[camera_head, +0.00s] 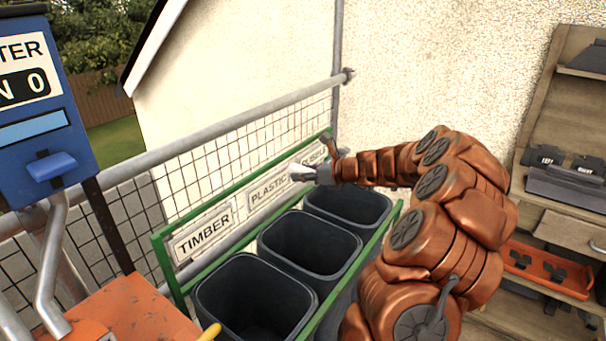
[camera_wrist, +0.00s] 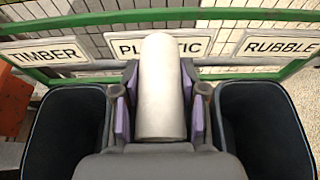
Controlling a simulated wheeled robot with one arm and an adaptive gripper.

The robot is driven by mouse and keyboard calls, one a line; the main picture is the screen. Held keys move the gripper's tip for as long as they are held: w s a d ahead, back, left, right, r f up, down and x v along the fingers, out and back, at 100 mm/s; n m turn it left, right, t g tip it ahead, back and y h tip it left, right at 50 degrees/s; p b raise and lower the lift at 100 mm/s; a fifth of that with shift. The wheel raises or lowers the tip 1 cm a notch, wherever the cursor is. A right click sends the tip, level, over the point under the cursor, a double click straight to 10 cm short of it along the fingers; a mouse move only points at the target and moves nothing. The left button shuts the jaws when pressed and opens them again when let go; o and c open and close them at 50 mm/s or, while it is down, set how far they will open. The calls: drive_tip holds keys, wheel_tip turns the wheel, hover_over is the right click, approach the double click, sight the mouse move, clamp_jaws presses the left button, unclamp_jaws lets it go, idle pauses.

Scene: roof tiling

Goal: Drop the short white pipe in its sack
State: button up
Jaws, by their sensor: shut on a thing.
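The short white pipe (camera_wrist: 160,85) is held lengthwise between the purple-padded fingers of my gripper (camera_wrist: 160,112). In the head view my gripper (camera_head: 322,173) is above the row of dark sacks, with the pipe (camera_head: 298,172) sticking out to the left in front of the sign board. In the wrist view the pipe covers part of the PLASTIC sign (camera_wrist: 194,46). The middle sack (camera_head: 310,243), under the PLASTIC sign, is open and looks empty in the head view. My gripper hides it in the wrist view.
The TIMBER sack (camera_head: 252,297) stands nearer and the RUBBLE sack (camera_head: 348,206) farther, all in a green frame (camera_head: 160,262). A mesh railing (camera_head: 215,165) runs behind. A blue box (camera_head: 38,110) is at left, wooden shelves (camera_head: 560,215) at right.

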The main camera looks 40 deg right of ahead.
drive_tip(key=shift+f+b, duration=2.55)
drive_tip(key=shift+b, duration=0.05)
drive_tip(key=o, duration=1.1)
drive_tip(key=v, duration=1.2)
